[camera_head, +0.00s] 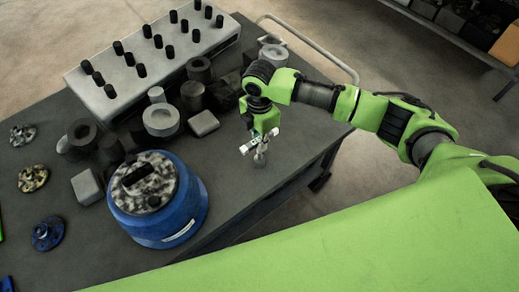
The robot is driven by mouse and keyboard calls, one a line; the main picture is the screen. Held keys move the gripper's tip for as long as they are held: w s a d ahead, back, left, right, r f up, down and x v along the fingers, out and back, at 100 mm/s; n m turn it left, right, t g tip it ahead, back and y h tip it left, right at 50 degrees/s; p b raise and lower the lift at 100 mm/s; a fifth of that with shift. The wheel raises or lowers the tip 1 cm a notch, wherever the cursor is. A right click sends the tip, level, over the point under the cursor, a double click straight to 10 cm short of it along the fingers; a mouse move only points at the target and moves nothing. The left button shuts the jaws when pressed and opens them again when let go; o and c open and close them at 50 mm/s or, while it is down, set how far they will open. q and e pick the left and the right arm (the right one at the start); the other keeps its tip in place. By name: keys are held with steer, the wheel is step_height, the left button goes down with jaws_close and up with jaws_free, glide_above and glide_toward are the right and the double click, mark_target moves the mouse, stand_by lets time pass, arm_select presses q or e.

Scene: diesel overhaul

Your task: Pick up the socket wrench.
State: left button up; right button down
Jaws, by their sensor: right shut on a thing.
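My right gripper (262,142) reaches in from the right and points down over the right part of the dark table. It is shut on a small grey metal thing, the socket wrench (260,158), whose lower part shows just below the fingers. The gripper hides the rest of it, and I cannot tell whether its lower end touches the table.
The dark table (85,245) holds a blue drum-shaped part (160,205), a long grey block with black pegs (150,60), several grey cylinders and blocks, and three round parts at the left. A rail (315,45) runs along the table's far right end.

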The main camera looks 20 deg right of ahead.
mark_target(259, 138)
steer(key=shift+w+r, duration=0.1)
steer(key=shift+r, duration=0.1)
steer(key=shift+r, duration=0.3)
step_height(259, 138, up, 2)
steer(key=shift+r+b, duration=0.1)
steer(key=shift+b, duration=0.55)
steer(key=s+a+r+b, duration=0.1)
steer(key=s+a+r, duration=0.4)
steer(key=s+r, duration=0.5)
steer(key=s, duration=0.3)
steer(key=shift+a, duration=0.15)
